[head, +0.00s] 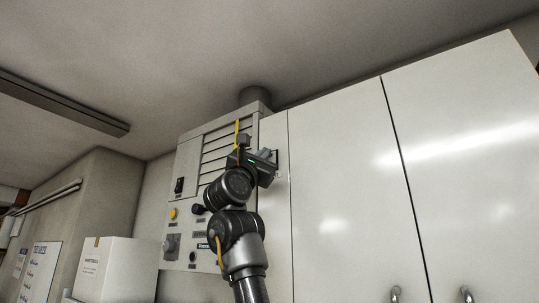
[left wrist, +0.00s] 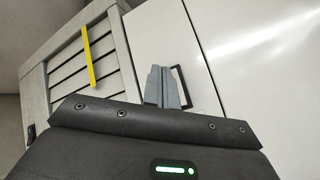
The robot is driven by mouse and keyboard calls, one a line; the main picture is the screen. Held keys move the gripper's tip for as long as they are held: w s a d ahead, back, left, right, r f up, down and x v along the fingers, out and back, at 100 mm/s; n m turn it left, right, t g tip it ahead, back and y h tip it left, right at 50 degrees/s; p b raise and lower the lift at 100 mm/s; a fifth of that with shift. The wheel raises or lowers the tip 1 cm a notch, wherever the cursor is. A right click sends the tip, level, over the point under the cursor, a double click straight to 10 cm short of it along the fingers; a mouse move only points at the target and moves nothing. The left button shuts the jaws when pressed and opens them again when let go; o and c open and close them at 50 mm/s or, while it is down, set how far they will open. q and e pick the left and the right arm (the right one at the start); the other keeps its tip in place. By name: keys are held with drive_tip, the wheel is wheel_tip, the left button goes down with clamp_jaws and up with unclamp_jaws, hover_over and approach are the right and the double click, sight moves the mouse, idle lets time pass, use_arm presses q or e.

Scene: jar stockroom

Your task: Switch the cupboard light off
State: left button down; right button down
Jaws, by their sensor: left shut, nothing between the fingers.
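My left gripper (head: 274,164) is raised in front of the narrow white panel between the grey vented unit and the cupboard doors. In the left wrist view its grey fingers (left wrist: 163,88) are shut with nothing between them. A small dark-rimmed plate (left wrist: 183,84) on the white panel shows just right of the fingertips, partly hidden behind them. It may be the light switch; its position cannot be read, nor whether the fingers touch it. The white cupboard (head: 340,180) has tall closed doors. No lit lamp shows. My right gripper is in neither view.
The grey unit (head: 190,160) left of the panel carries a black rocker switch (head: 179,185), a yellow button (head: 173,213) and several knobs. A yellow strip (left wrist: 88,58) hangs over its vent slats. Door handles (head: 395,294) stick out low. A white box (head: 115,270) stands lower left.

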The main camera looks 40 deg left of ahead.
use_arm(q)
drive_tip(key=shift+s, duration=0.1)
drive_tip(key=shift+s+f+b, duration=0.1)
drive_tip(key=shift+s+b, duration=0.6)
drive_tip(key=shift+s, duration=0.05)
drive_tip(key=s+b, duration=0.2)
drive_tip(key=s, duration=0.1)
drive_tip(key=s+b, duration=0.1)
drive_tip(key=s, duration=0.1)
drive_tip(key=shift+f, duration=0.35)
drive_tip(key=shift+d, duration=0.1)
idle(0.4)
